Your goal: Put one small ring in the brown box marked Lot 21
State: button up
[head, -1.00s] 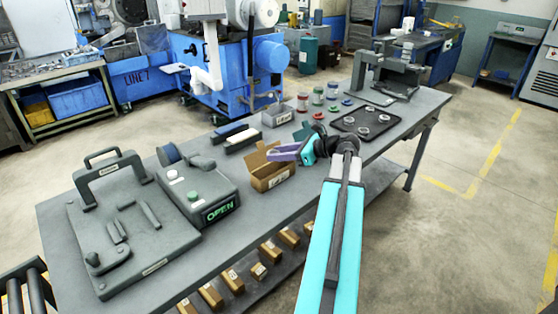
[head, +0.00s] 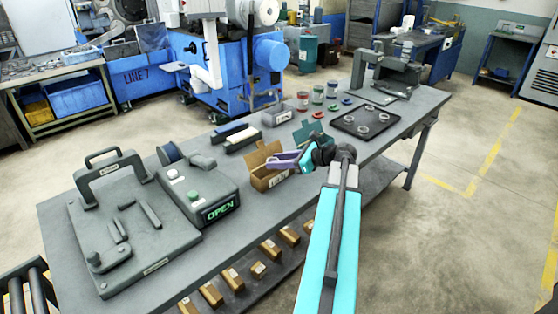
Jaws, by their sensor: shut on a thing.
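The brown box (head: 257,184) stands open on the grey bench with its flaps up; the writing on its white label is too small to read. My gripper (head: 271,162), with purple fingers, is at the box's opening, tips over its inside. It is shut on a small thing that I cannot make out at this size. Several small rings (head: 382,117) lie on the black tray (head: 348,122) to the right of the box.
A grey device with a green OPEN display (head: 219,211) stands left of the box. A grey bin (head: 277,117), dark blocks (head: 238,138) and several spools (head: 317,94) stand behind. A grey fixture plate (head: 130,230) fills the bench's left end. Brown boxes (head: 233,280) line the lower shelf.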

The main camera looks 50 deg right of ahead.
jog(key=shift+f, duration=0.6)
dwell(0.3)
jog(key=o, duration=1.1)
jog(key=shift+c, duration=0.2)
jog(key=shift+r, duration=0.15)
jog(key=shift+r, duration=0.35)
jog(key=b+v, duration=0.1)
jog(key=v, duration=1.1)
jog(key=shift+r, duration=0.2)
